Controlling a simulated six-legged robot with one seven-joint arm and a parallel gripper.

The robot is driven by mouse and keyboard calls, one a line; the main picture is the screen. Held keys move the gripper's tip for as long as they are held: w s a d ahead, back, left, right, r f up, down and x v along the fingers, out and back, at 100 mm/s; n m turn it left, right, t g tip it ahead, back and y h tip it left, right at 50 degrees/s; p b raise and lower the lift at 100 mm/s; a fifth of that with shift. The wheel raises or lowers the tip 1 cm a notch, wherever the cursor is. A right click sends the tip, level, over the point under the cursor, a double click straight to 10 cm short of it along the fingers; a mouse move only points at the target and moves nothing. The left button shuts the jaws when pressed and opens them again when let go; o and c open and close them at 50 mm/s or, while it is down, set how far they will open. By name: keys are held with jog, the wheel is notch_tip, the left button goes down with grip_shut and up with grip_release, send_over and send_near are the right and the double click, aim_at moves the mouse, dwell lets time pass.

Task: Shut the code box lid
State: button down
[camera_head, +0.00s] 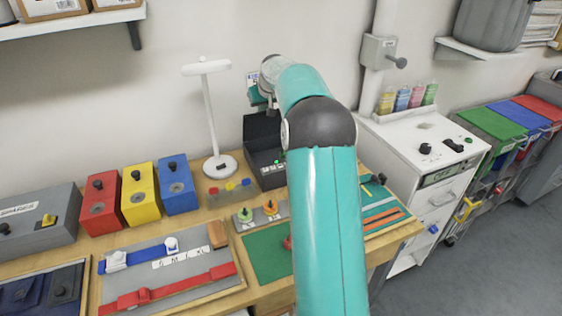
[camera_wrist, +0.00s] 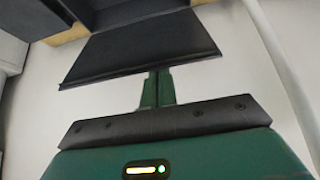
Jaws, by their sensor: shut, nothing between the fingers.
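The code box (camera_head: 270,178) is a dark box at the back of the bench, right of the white lamp. Its lid (camera_head: 262,130) stands open, raised at the back of the box. In the wrist view a flat black panel, which looks like the lid (camera_wrist: 145,45), fills the upper middle. My gripper (camera_wrist: 158,73) is shut and empty, its green fingertips at the panel's near edge. I cannot tell whether they touch it. In the head view my arm hides part of the box's right side, and the fingertips cannot be made out.
The white lamp (camera_head: 213,120) stands close left of the box. Red, yellow and blue boxes (camera_head: 140,193) stand further left. Small coloured pegs (camera_head: 230,188) and a green mat (camera_head: 266,252) lie in front. A white cabinet (camera_head: 425,150) stands to the right.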

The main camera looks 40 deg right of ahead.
jog(key=s, duration=0.1)
jog(key=s+f, duration=0.1)
jog(key=shift+s+a+f, duration=0.3)
jog(key=shift+s+a, duration=0.05)
dwell(0.4)
